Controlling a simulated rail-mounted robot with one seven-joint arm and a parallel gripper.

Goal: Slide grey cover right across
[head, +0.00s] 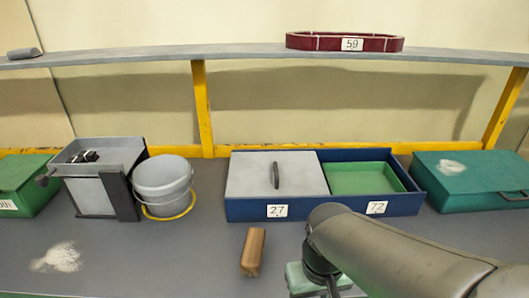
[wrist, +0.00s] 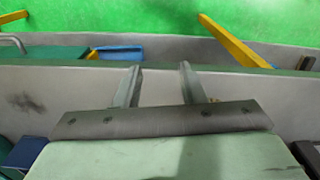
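The grey cover (head: 248,175) lies over the left part of a long blue box (head: 330,208), above the label 27. A dark upright handle (head: 276,175) stands right of the cover's middle. The box's right part, above the label 72, is uncovered and shows a green inside (head: 362,178). In the wrist view my gripper (wrist: 160,82) has its two fingers spread well apart with nothing between them. In the head view my arm reaches in from the lower right, in front of the box, and the fingertips are out of sight. The gripper is apart from the cover.
A brown block (head: 253,251) lies on the grey bench in front of the box. A grey bucket (head: 163,184) and a grey bin (head: 97,165) stand to the left. A teal case (head: 472,180) stands to the right. A shelf above holds a dark red ring (head: 320,42) labelled 59.

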